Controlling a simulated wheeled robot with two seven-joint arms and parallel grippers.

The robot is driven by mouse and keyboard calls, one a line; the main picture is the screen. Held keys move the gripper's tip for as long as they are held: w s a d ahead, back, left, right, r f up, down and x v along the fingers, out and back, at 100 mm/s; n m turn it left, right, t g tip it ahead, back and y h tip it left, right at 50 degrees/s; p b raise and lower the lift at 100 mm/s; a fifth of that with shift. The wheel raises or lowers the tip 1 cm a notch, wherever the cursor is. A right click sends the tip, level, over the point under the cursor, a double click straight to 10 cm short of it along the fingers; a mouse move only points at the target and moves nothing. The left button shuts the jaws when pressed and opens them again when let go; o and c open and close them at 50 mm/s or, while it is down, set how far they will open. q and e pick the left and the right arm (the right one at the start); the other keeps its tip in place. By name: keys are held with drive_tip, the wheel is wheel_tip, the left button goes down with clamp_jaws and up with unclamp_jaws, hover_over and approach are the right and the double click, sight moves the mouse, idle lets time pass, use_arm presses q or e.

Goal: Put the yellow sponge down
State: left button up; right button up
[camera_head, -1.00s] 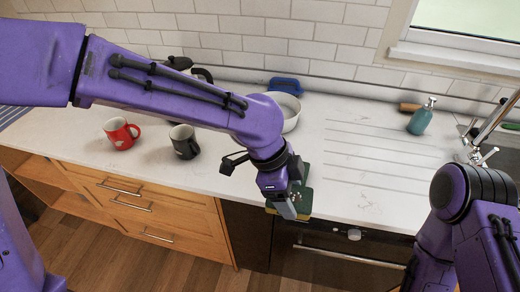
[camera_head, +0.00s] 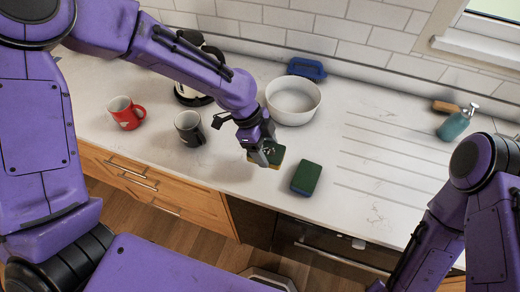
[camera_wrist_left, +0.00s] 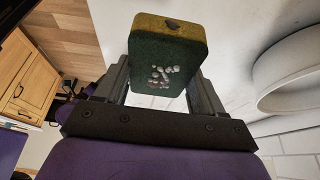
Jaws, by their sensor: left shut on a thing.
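My left gripper (camera_head: 264,155) is shut on the yellow sponge (camera_head: 277,153), which has a dark green top layer. In the left wrist view the sponge (camera_wrist_left: 165,58) sits between the two fingers. Its green face with pale speckles is toward the camera, and its yellow side shows along the edge. The sponge is over the countertop, in front of the white bowl; I cannot tell whether it touches the surface. My right gripper is out of view; only part of that arm shows at the right.
A green and blue sponge (camera_head: 306,178) lies just right of my left gripper. The white bowl (camera_head: 293,102), dark mug (camera_head: 188,128), red mug (camera_head: 125,113), kettle (camera_head: 190,95) and blue object (camera_head: 306,69) stand around. A teal soap bottle (camera_head: 455,124) is at the right. Counter right of the bowl is clear.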

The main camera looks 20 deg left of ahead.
use_arm(q)
drive_tip(key=w+f, duration=0.1)
drive_tip(key=w+a+f, duration=0.1)
drive_tip(key=shift+w+a+f, duration=0.1)
drive_tip(key=shift+a+f, duration=0.1)
drive_tip(key=shift+f, duration=0.1)
drive_tip(key=f, duration=0.1)
drive_tip(key=f+p, duration=0.1)
drive_tip(key=s+p, duration=0.1)
drive_tip(key=shift+a+f, duration=0.25)
drive_tip(key=shift+f, duration=0.4)
drive_tip(key=shift+w+f, duration=0.1)
drive_tip(key=shift+w, duration=0.2)
drive_tip(key=o, duration=0.3)
drive_tip(key=shift+f, duration=0.1)
drive_tip(key=o, duration=0.4)
drive_tip(key=shift+c, duration=0.2)
drive_tip(key=shift+s, duration=0.15)
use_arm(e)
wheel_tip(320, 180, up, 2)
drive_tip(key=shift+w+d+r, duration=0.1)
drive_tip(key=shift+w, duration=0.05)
